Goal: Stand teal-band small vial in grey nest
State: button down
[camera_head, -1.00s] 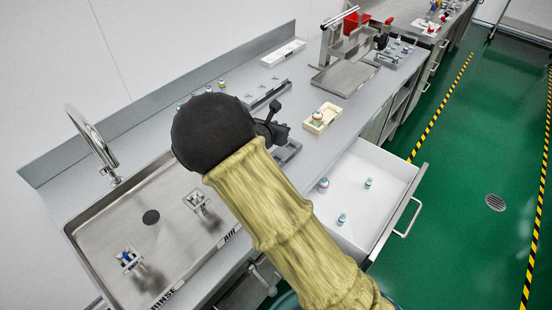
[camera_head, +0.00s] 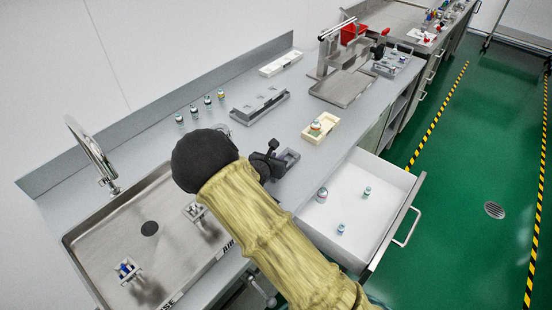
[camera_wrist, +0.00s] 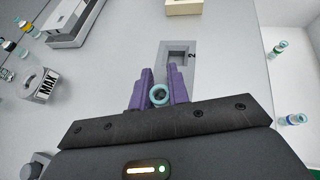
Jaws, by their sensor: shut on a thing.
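My gripper (camera_wrist: 160,80) has purple fingers in the wrist view and is shut on a small vial (camera_wrist: 159,96). I see the vial from above as a teal ring with a dark centre; its side is hidden. The grey nest (camera_wrist: 192,72) lies on the counter just beyond the fingertips, with a square recess and a "2" marked on it. In the head view my gripper (camera_head: 267,163) is beside the grey nest (camera_head: 290,157), and the held vial is hidden there.
An open white drawer (camera_head: 345,227) holds several vials. A cream tray (camera_head: 331,124) with a vial stands behind the nest. A grey rack (camera_head: 260,105) and several vials (camera_head: 207,101) stand at the back. A "MAX" block (camera_wrist: 42,85) is left in the wrist view. A sink (camera_head: 110,250) is at left.

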jog(key=shift+f, duration=0.2)
jog(key=shift+f, duration=0.2)
jog(key=c, duration=1.3)
grip_release()
jog(key=shift+r, duration=0.1)
jog(key=shift+c, duration=0.2)
jog(key=shift+r, duration=0.1)
jog(key=b+v, duration=0.1)
jog(key=v, duration=1.1)
jog(key=shift+s, duration=0.1)
